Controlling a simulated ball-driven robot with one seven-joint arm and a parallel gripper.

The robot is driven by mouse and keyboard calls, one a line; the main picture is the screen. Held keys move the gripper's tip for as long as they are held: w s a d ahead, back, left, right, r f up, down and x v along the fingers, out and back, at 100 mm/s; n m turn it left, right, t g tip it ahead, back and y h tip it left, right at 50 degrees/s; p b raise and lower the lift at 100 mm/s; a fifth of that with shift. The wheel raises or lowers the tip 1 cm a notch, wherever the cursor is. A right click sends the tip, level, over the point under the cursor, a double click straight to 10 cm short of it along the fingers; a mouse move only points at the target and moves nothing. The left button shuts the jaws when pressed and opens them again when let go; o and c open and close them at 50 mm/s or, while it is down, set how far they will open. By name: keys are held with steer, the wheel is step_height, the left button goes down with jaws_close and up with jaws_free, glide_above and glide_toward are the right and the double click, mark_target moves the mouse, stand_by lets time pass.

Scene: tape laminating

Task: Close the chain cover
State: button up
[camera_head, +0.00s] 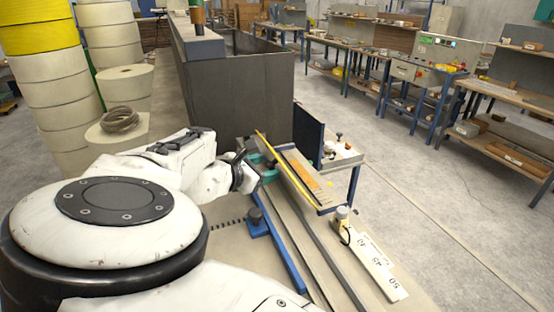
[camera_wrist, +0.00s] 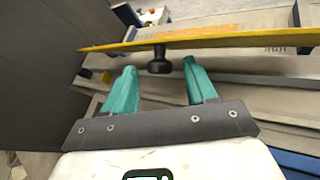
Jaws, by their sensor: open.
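The chain cover (camera_head: 272,157) shows as a thin, yellow-edged panel, raised and tilted above the machine bed in the head view. In the wrist view the cover (camera_wrist: 225,40) crosses the upper part as a long yellow edge. A black knob (camera_wrist: 159,63) sticks out from it towards my gripper. My gripper (camera_wrist: 159,68) is open, with its two teal fingers apart and the knob in line with the gap between their tips. I cannot tell whether either finger touches it. In the head view my gripper (camera_head: 264,166) is beside the cover, partly hidden by my wrist.
A dark upright panel (camera_head: 309,134) stands just right of the cover. A large grey metal box (camera_head: 236,95) is behind. A blue bar (camera_head: 280,250) and long rails run below my gripper. A white ruler plate (camera_head: 377,268) lies at right. Open floor is further right.

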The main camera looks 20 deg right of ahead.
steer(key=shift+w+d+f, duration=0.1)
steer(key=shift+w+d, duration=0.05)
steer(key=shift+d, duration=0.1)
jaws_close()
stand_by(0.5)
